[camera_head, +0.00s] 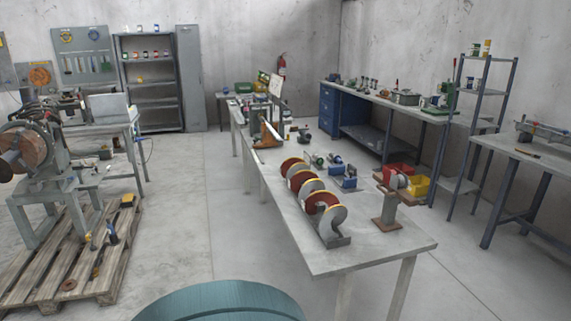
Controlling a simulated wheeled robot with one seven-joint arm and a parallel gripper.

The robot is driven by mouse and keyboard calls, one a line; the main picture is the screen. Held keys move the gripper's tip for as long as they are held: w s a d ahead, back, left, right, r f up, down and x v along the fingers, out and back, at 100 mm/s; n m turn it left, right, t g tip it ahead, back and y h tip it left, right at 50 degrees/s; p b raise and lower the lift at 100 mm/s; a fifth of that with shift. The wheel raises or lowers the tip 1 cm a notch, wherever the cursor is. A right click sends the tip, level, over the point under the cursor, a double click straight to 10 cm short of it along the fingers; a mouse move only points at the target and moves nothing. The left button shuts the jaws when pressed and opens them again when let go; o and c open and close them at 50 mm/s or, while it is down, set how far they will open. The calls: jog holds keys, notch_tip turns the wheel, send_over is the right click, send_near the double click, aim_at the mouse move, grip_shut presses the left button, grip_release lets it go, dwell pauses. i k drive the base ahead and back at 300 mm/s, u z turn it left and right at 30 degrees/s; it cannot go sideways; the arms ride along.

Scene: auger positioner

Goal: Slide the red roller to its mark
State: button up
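A spiral auger (312,199) lies along the near part of the long grey table (383,259). Its turns show red and pale grey faces with yellow rims. A grey block (338,240) sits at its near end. My gripper is not in view.
Small blue devices (343,174) stand behind the auger. Red and yellow bins (417,187) show beyond the stand. A wooden pallet (62,262) with a machine is at left. The floor (200,225) left of the table is clear. A workbench runs along the right wall.

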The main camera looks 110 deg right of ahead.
aim_at(396, 175)
jog(key=k, duration=1.3)
jog(key=u, duration=0.6)
jog(key=k, duration=2.7)
jog(key=z, duration=2.55)
jog(key=i, duration=0.5)
jog(key=u, duration=0.15)
